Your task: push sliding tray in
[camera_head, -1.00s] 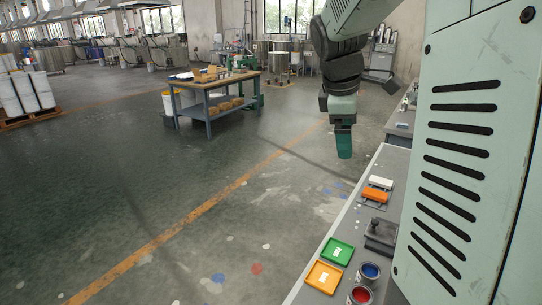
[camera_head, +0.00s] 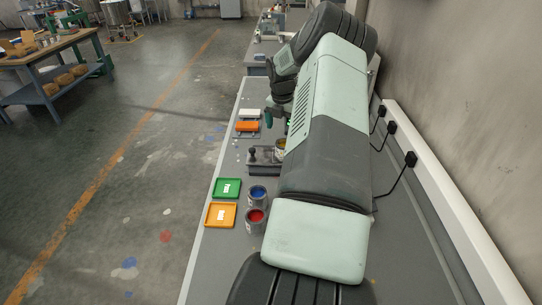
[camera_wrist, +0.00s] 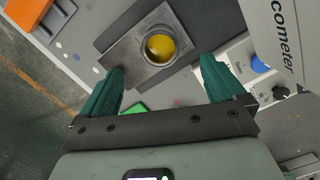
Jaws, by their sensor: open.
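In the wrist view, a bare grey metal plate (camera_wrist: 124,54), which looks like the sliding tray, carries a round metal cup of yellow paint (camera_wrist: 160,46). The plate lies against a darker grey slab (camera_wrist: 205,22). My gripper (camera_wrist: 162,66) is open, with its green fingers apart on either side of the cup's near edge and nothing seen between them. I cannot tell whether a finger touches the plate. In the head view, the yellow cup (camera_head: 280,145) shows partly beside my arm, which hides most of this area.
A white instrument (camera_wrist: 285,40) lettered "cometer" stands at the right in the wrist view. On the bench (camera_head: 225,262) are an orange block (camera_head: 247,127), a green tray (camera_head: 227,188), an orange tray (camera_head: 220,214), a blue paint can (camera_head: 258,196) and a red one (camera_head: 255,222).

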